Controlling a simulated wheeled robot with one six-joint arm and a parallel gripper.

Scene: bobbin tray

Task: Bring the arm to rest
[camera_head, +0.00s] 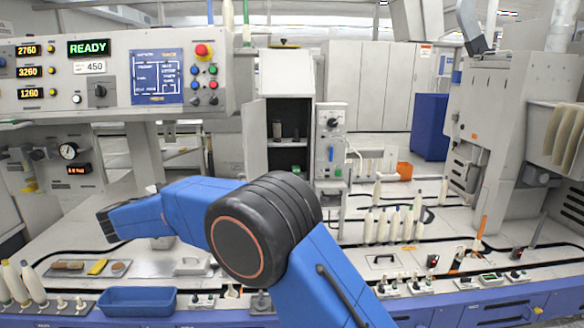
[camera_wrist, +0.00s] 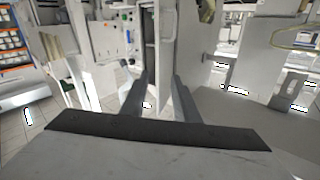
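My gripper (camera_wrist: 161,88) shows in the wrist view with its two dark grey fingers apart. Nothing is between them; a strip of floor and machine shows through the gap. In the head view my blue arm rises from the bottom, bends at a large black joint in the middle and reaches left above the worktop. The fingers cannot be made out there. A blue tray (camera_head: 137,301) lies on the front left of the worktop, below my forearm and apart from it. It looks empty.
White bobbins (camera_head: 383,226) stand in a row at centre right; others (camera_head: 22,284) stand at the far left. A control panel (camera_head: 115,70) hangs at upper left. An open cabinet (camera_head: 252,138) stands behind my arm. The worktop (camera_head: 70,236) has bare room at left.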

